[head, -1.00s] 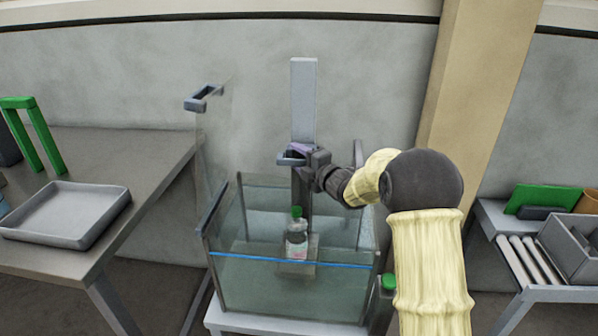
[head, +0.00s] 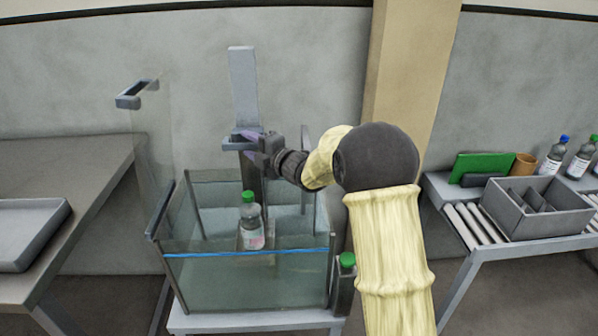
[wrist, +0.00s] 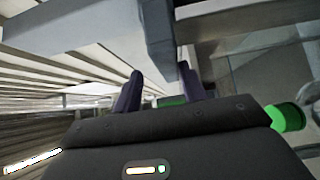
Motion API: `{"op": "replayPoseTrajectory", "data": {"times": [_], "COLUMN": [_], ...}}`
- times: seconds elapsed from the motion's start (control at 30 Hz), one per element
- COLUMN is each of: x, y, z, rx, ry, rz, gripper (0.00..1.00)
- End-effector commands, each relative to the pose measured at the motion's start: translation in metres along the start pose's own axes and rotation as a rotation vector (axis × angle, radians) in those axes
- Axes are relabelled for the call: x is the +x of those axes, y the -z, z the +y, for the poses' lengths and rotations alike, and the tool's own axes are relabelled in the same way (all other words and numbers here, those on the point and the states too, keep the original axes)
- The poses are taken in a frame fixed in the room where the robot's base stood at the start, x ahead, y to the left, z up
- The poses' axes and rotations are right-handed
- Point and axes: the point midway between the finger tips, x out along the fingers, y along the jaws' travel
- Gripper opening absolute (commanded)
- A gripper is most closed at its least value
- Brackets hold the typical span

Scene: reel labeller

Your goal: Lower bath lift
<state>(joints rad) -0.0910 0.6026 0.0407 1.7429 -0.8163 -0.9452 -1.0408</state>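The glass bath (head: 245,285) stands on a pale stand, with a blue line across its front. Behind it rises the lift's grey post (head: 243,85), with a grey handle bracket (head: 232,145) on it. A green-capped bottle (head: 251,222) stands upright on the lift's small platform (head: 256,262), its cap near or above the rim. My gripper (head: 252,138) is at the bracket. In the wrist view its purple fingers (wrist: 164,80) are spread, with a gap between them. A grey bar (wrist: 150,30) lies just beyond the tips; I cannot tell whether they touch it.
A clear panel with a grey handle (head: 136,94) stands upright at the bath's left. A table with a tray (head: 28,235) is left; a roller rack with a divided box (head: 537,208) is right.

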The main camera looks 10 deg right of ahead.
Motion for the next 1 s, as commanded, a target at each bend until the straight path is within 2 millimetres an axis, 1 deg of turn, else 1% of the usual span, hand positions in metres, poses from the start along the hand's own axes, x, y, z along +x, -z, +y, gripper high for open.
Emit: {"op": "replayPoseTrajectory", "data": {"times": [1.0], "x": [-0.058], "y": [0.000], "z": [-0.002], "rx": [0.000], "ry": [0.002], "rz": [-0.001], "gripper": [0.42]}}
